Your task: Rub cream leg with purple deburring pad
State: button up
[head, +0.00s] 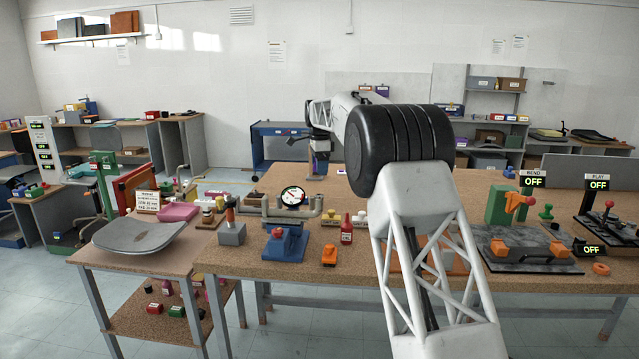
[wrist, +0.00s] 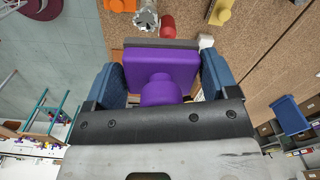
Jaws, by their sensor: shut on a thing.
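My gripper (wrist: 162,76) has its two blue fingers closed on the sides of the purple deburring pad (wrist: 160,88), a square block with a round knob towards the wrist. A grey layer shows along the pad's far edge. In the head view, my gripper (head: 319,160) hangs beyond my arm near the far part of the cork-topped bench, and the pad is too small there to make out clearly. I cannot pick out the cream leg with certainty. A small whitish block (wrist: 206,41) lies just beyond the pad's right corner in the wrist view.
The bench (head: 345,205) carries a dial gauge (head: 293,197), a blue-based fixture (head: 285,244), a red bottle (head: 346,230) and a green press (head: 503,205). A grey chair shell (head: 140,234) lies at the left. My arm hides part of the bench's middle.

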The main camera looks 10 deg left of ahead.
aim_at(319, 196)
jog(key=shift+f, duration=0.15)
notch_tip(319, 196, down, 7)
jog(key=shift+s+f, duration=0.2)
jog(key=shift+f, duration=0.15)
jog(key=shift+c, duration=0.3)
jog(key=shift+s+f, duration=0.3)
jog(key=shift+s, duration=0.45)
jog(key=shift+c, duration=0.6)
jog(key=shift+s, duration=1.05)
jog(key=shift+c, duration=0.3)
jog(key=shift+w+r, duration=0.1)
jog(key=shift+w, duration=1.4)
jog(key=shift+w+r, duration=0.15)
jog(key=shift+w, duration=0.4)
jog(key=shift+r, duration=4)
